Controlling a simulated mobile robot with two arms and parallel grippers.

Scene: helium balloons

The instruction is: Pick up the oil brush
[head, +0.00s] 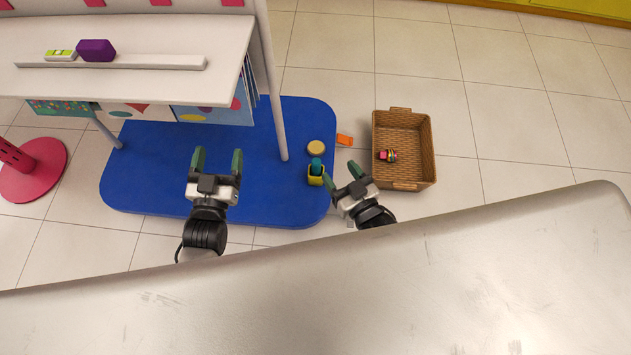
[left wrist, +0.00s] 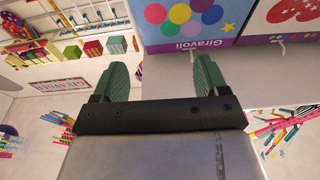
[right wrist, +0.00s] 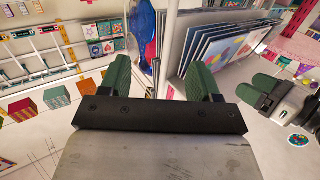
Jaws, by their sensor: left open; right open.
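I cannot tell for certain which thing is the oil brush. A small yellow item with a teal top (head: 316,173) is on the blue mat near its right edge. A small orange item (head: 344,140) lies just off that edge. My left gripper (head: 218,158) is open and empty above the blue mat. My right gripper (head: 341,172) is open and empty, and appears just right of the yellow and teal item in the head view. Both wrist views show empty jaws, left (left wrist: 160,48) and right (right wrist: 158,65), with no brush visible.
A wicker basket (head: 429,165) holding a small colourful item (head: 388,156) stands on the tiles. A round tan item (head: 316,147) is on the blue mat (head: 150,165). A white stand (head: 225,35) with a pole is at upper left. Tiles at right are clear.

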